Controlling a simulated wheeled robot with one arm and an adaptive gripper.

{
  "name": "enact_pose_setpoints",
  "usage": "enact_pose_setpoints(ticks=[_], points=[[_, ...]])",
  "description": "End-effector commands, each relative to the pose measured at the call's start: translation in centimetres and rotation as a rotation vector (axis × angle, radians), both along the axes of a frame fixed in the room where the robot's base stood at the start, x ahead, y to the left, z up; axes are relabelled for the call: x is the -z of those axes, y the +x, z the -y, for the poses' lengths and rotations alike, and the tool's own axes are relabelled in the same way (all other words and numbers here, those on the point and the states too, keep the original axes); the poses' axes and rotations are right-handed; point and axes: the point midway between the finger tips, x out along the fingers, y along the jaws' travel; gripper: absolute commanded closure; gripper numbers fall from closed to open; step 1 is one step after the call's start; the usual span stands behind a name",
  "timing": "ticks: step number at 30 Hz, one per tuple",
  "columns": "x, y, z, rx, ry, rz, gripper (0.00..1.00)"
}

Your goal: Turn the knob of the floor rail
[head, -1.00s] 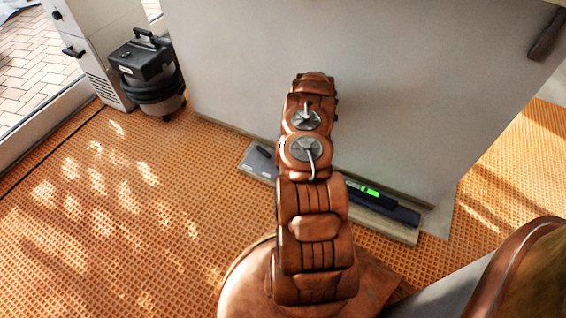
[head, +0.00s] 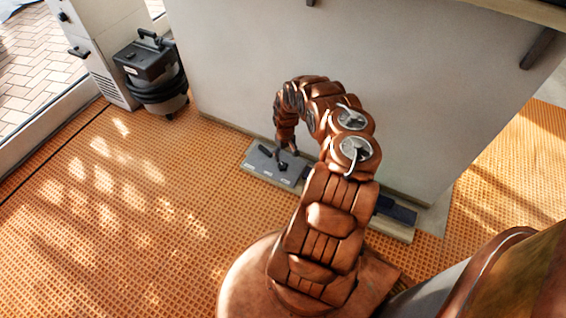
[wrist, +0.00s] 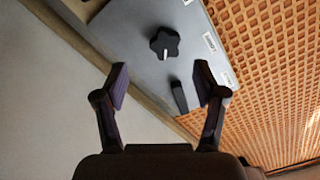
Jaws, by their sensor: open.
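The floor rail (head: 399,231) lies along the foot of the pale wall, with a grey plate (head: 257,164) on its left end. A black star-shaped knob (wrist: 165,43) with a pale mark stands on this plate; it shows small in the head view (head: 281,166). A short black lever (wrist: 179,97) is beside the knob, also visible in the head view (head: 264,151). My gripper (wrist: 162,82) is open and empty over the plate, its fingers apart from the knob. The knob lies beyond the fingertips in the wrist view. My arm hides the rail's middle.
White labels (wrist: 210,43) line the plate's floor-side edge. The pale wall (head: 420,110) rises right behind the rail. A black vacuum cleaner (head: 150,75) and a white cabinet (head: 95,50) stand at the back left. The orange gridded floor (head: 120,220) is clear at left.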

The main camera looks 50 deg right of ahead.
Motion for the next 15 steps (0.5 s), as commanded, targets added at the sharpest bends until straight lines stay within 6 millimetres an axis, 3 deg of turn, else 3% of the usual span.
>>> enact_pose_setpoints(ticks=[8, 15], points=[[-0.2, 0.5, -0.9, -0.16, -0.024, 0.017, 0.3], [2.2, 0.6, -1.0, -0.162, -0.022, 0.019, 0.3]])
